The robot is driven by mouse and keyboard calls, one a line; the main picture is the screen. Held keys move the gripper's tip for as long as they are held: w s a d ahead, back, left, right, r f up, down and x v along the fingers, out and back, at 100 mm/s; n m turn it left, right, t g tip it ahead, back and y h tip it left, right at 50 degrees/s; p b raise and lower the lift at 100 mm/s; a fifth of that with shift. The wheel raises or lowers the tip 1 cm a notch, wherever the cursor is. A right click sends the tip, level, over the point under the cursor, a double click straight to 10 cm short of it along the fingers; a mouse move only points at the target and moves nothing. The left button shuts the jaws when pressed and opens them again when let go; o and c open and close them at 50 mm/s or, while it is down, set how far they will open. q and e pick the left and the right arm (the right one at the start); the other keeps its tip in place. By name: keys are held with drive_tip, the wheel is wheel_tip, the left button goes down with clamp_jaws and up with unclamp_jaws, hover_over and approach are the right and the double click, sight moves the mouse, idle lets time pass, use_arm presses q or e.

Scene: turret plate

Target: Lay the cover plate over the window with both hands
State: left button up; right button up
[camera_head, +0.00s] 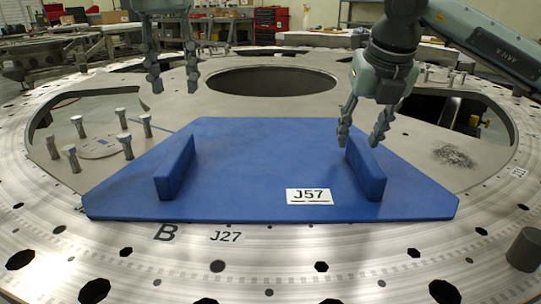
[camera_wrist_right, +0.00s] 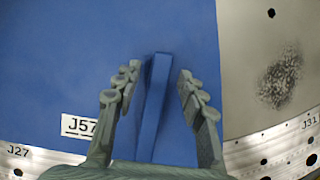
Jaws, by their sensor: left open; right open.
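The blue cover plate (camera_head: 265,160) lies flat in the middle of the head view, with a "J57" label near its front edge and two upright blue handles. My left gripper (camera_head: 173,82) is open and empty, above and behind the left handle (camera_head: 176,168). My right gripper (camera_head: 360,138) is open at the right handle (camera_head: 367,172). In the right wrist view this handle (camera_wrist_right: 155,100) shows between the open fingers (camera_wrist_right: 158,72), with gaps on both sides. I cannot tell how far down the fingertips reach. No window shows under the plate; whatever lies beneath is hidden.
The plate lies on a large metal ring (camera_head: 270,270) marked "B" and "J27". Several bolts (camera_head: 124,146) stand at left. A round opening (camera_head: 270,81) lies behind the plate. A dark cylinder (camera_head: 525,249) stands front right. A grey smudge (camera_head: 455,156) marks the surface at right.

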drive_tip(key=v, duration=0.9)
drive_tip(key=shift+r, duration=0.1)
use_arm(q)
wheel_tip(320, 180, up, 8)
drive_tip(key=p, duration=0.5)
use_arm(e)
wheel_tip(320, 180, up, 5)
drive_tip(key=shift+f, duration=0.1)
drive_tip(key=v, duration=0.8)
drive_tip(key=shift+w, duration=0.35)
